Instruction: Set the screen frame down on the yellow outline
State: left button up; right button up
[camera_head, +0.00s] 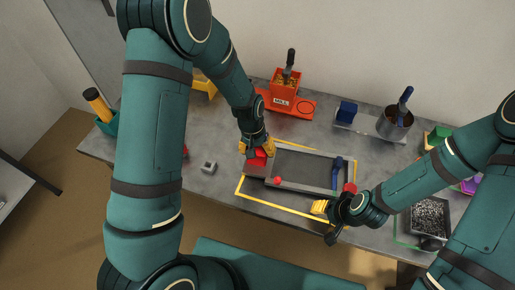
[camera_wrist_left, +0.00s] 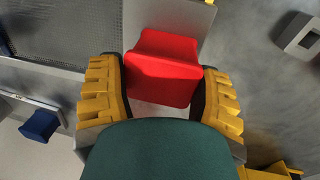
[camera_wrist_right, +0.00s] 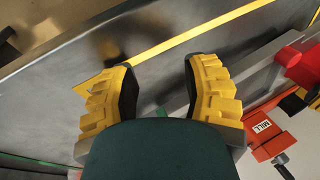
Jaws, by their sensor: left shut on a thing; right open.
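The screen frame (camera_head: 303,168), grey with dark mesh, lies over the area of the yellow outline (camera_head: 268,206) on the bench. Outline strips show along its near side, left corner and far side. I cannot tell whether the frame touches the bench. My left gripper (camera_head: 257,148) is shut on the red handle (camera_wrist_left: 163,68) at the frame's left end. My right gripper (camera_head: 324,208) is open and empty by the near right corner, close to the right red handle (camera_head: 350,188).
A blue-handled tool (camera_head: 337,174) shows at the frame's right end. Behind stand an orange mill (camera_head: 283,97) and a dark pot (camera_head: 395,122). A small grey block (camera_head: 208,167) sits left of the frame. A tray of grey granules (camera_head: 430,217) stands at the right.

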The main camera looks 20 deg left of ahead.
pick_arm(q)
jog(key=shift+f+b, duration=0.45)
jog(key=shift+f, duration=0.05)
pick_arm(e)
jog(key=shift+f, duration=0.4)
pick_arm(q)
jog(key=o, duration=1.3)
pick_arm(e)
jog(key=shift+s, duration=0.1)
pick_arm(q)
jog(key=shift+s, duration=0.1)
jog(key=shift+c, duration=0.3)
pick_arm(e)
jog(key=shift+f, duration=0.1)
pick_arm(q)
jog(key=shift+r, duration=0.1)
pick_arm(e)
jog(key=shift+s, duration=0.1)
